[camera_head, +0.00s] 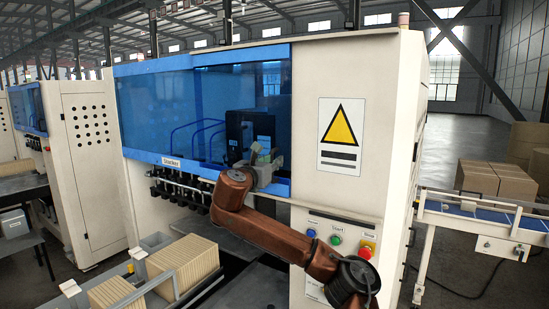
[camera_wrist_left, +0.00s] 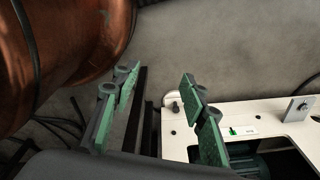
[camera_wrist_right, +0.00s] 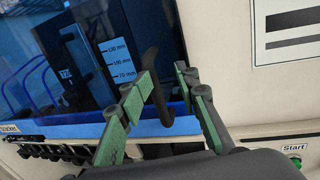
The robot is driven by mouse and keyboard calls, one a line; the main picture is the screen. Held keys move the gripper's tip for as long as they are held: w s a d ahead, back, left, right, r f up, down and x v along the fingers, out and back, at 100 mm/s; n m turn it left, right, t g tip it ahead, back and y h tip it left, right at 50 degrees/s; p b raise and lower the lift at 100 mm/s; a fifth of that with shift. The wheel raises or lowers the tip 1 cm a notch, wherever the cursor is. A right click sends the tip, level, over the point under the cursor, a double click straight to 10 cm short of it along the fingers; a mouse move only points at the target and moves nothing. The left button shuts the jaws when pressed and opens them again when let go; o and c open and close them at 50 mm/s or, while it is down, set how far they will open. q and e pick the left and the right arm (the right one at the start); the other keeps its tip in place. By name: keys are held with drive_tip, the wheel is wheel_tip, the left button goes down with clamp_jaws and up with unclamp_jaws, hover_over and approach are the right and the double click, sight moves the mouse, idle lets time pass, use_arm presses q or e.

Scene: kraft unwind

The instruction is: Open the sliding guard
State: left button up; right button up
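The sliding guard (camera_head: 212,92) is a blue see-through panel in a blue frame on the front of the cream machine. It covers the opening up to the cream panel on the right. A dark bar handle (camera_wrist_right: 156,88) stands out from the guard in the right wrist view. My right gripper (camera_head: 262,168) is at the guard's lower right. Its fingers (camera_wrist_right: 165,78) are apart, with the lower part of the handle showing between them; contact cannot be told. My left gripper (camera_wrist_left: 155,84) is open and empty, low down, and does not show in the head view.
A panel with Start (camera_head: 336,240) and Stop (camera_head: 366,249) buttons sits below the warning sign (camera_head: 341,137), close to my right arm. Stacked cardboard pieces (camera_head: 183,262) lie at the lower left. A conveyor (camera_head: 480,214) with boxes stands at the right.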

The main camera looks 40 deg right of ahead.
drive_tip(key=w+d, duration=0.1)
drive_tip(key=w+d+f, duration=0.1)
drive_tip(key=d, duration=0.1)
drive_tip(key=shift+d, duration=0.15)
drive_tip(key=shift+a, duration=0.2)
drive_tip(key=shift+w+a, duration=0.3)
drive_tip(key=shift+c, duration=0.9)
drive_tip(key=c, duration=0.3)
drive_tip(key=shift+s+d, duration=0.15)
clamp_jaws()
use_arm(q)
drive_tip(key=shift+w+r, duration=0.25)
drive_tip(key=shift+w, duration=0.55)
drive_tip(key=shift+w+r, duration=0.2)
drive_tip(key=shift+w, duration=0.55)
